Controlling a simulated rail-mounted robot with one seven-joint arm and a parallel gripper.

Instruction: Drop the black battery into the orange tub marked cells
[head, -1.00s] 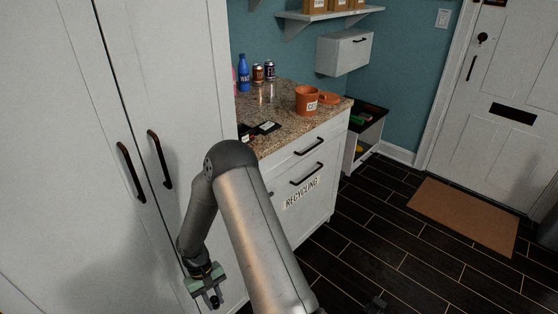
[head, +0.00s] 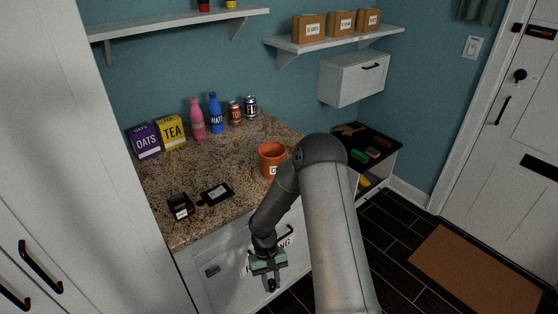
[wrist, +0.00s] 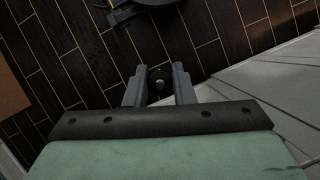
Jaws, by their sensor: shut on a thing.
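My gripper (head: 270,280) hangs low in front of the white cabinet's drawer face, below the counter top. It points down and is shut on the black battery (wrist: 159,84), whose round end with a small metal tip shows between the fingers in the wrist view. In the head view the battery (head: 272,287) is a small dark shape at the fingertips. The orange tub (head: 271,160) stands upright on the granite counter, above and behind my gripper. Its white label is partly hidden by my arm. The inside of the tub is not clearly visible.
On the counter (head: 240,212) lie a black device (head: 180,207) and a black labelled item (head: 216,193). Oats (head: 145,141), tea (head: 171,132), bottles (head: 214,114) and cans stand behind. The counter's front edge lies between my gripper and the tub. A wall shelf (head: 335,38) holds boxes.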

